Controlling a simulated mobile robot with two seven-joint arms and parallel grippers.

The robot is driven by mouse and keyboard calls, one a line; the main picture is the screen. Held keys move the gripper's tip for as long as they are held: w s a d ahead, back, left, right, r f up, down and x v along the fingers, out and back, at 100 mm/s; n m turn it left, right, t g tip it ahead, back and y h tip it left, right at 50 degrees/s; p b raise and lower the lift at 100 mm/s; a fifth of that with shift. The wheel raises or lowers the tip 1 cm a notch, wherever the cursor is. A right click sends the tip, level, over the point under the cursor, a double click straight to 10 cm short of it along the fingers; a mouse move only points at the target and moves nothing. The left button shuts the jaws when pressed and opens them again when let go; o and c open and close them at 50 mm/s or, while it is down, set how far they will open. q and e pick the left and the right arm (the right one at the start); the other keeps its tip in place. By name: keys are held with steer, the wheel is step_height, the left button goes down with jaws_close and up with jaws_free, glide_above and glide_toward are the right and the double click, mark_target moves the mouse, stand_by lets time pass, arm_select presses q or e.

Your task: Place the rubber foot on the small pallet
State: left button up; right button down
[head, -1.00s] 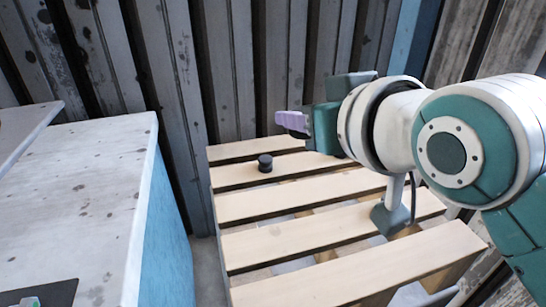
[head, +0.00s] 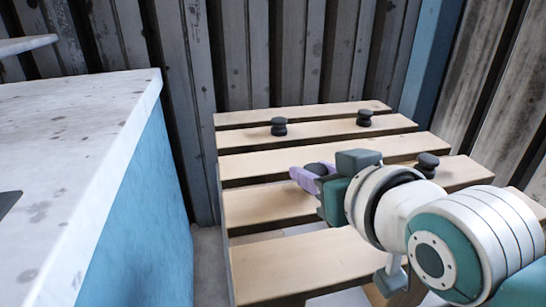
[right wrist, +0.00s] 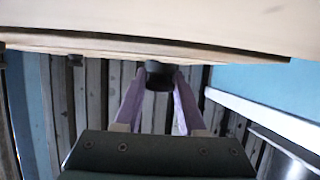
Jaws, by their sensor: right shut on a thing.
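My right gripper (head: 316,176) has purple fingers and is shut on a black rubber foot (head: 319,168), low over a middle slat of the small wooden pallet (head: 290,262). In the right wrist view, the purple fingers (right wrist: 158,108) flank the dark foot (right wrist: 159,76), which meets the pallet's board (right wrist: 160,20). I cannot tell if it rests on the board. Three other feet stand upright on the pallet: one at the back left (head: 279,127), one at the back right (head: 364,118) and one at the right (head: 427,165), partly behind my arm. My left gripper is out of view.
A grey-topped bench with a blue side (head: 130,190) stands left of the pallet, across a narrow gap. A corrugated metal wall (head: 260,60) is close behind. Several slats have bare room, with open gaps between them.

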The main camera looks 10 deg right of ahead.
steer(key=shift+f, duration=0.6)
steer(key=shift+r, duration=0.15)
steer(key=c, duration=1)
jaws_free()
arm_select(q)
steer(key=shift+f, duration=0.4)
arm_select(e)
steer(key=o, duration=0.5)
